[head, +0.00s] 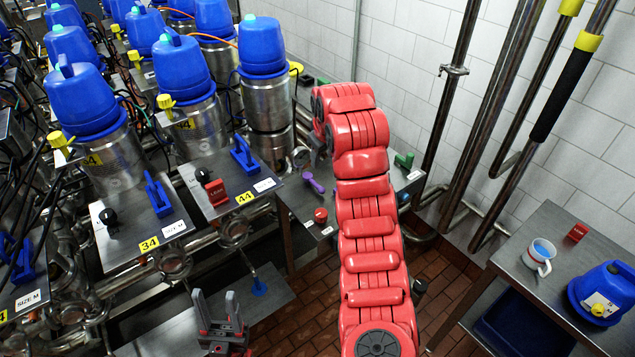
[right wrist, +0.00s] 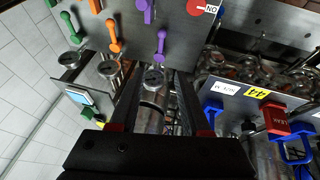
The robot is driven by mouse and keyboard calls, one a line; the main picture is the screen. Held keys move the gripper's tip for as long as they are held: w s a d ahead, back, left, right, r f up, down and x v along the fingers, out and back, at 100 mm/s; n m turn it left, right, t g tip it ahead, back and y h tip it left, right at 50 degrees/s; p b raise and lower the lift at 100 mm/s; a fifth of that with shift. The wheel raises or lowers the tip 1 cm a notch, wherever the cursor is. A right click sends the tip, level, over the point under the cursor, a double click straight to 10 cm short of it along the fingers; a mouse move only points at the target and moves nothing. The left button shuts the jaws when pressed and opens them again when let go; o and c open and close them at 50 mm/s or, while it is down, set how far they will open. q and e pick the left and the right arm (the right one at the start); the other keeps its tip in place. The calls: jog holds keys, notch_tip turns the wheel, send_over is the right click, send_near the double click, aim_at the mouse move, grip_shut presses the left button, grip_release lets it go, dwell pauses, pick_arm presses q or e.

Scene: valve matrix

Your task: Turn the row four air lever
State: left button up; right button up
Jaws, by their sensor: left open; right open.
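No label marks which lever is the row four air lever. In the head view a purple lever (head: 312,182) and a green lever (head: 403,160) stand on a grey panel (head: 300,205). The right wrist view shows green (right wrist: 70,25), orange (right wrist: 113,35) and purple (right wrist: 160,45) levers, with round gauges below them. My right gripper (right wrist: 157,78) is open and empty, its fingers pointing towards the gauge below the purple lever, apart from that lever. It is hidden behind my red arm in the head view. My left gripper (head: 214,300) is open and empty at the bottom.
Blue-capped steel canisters (head: 180,70) fill the left. Plates 34 (head: 149,244) and 44 (head: 244,198) carry blue levers and red blocks. A side table (head: 545,225) at right holds a mug (head: 539,258) and a blue cap (head: 603,290). Pipes stand along the tiled wall.

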jog(key=b, duration=0.6)
send_near(317, 185)
jog(key=p+x, duration=0.3)
jog(key=x, duration=0.2)
jog(key=shift+f+p, duration=0.1)
jog(key=shift+p, duration=0.3)
jog(key=shift+w+f, duration=0.45)
jog(key=shift+f, duration=0.1)
jog(key=shift+w+a+f+p, duration=0.1)
jog(key=shift+w+f+p, duration=0.1)
jog(key=shift+f+p, duration=0.3)
jog(key=shift+f, duration=0.1)
grip_shut()
